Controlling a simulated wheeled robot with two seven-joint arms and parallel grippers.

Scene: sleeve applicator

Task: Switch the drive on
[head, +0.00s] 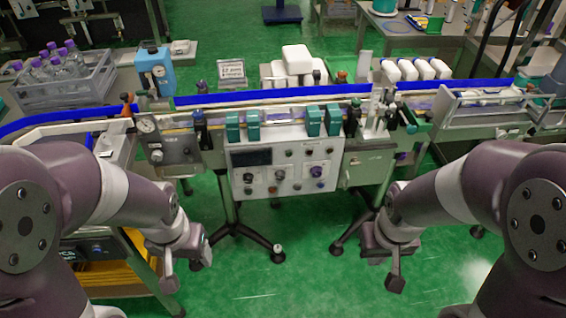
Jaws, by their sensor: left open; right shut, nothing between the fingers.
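The control panel (262,178) is a pale box on the front of the conveyor machine, in the middle of the head view. It has a dark display (251,157) at its upper left and several small knobs and buttons below and to the right. A purple knob (317,171) sits at its right side. I cannot read the labels or tell which control is the drive switch. My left gripper (188,268) is open, low and left of the panel, apart from it. My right gripper (385,272) is shut and empty, low and right of the panel, apart from it.
A conveyor with blue rails (270,93) runs across above the panel. Several teal blocks (315,121) stand over the panel's top edge. A pressure gauge (146,124) sits to the left. A grey crate of bottles (65,84) stands at the back left. Green floor (300,285) is clear between my arms.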

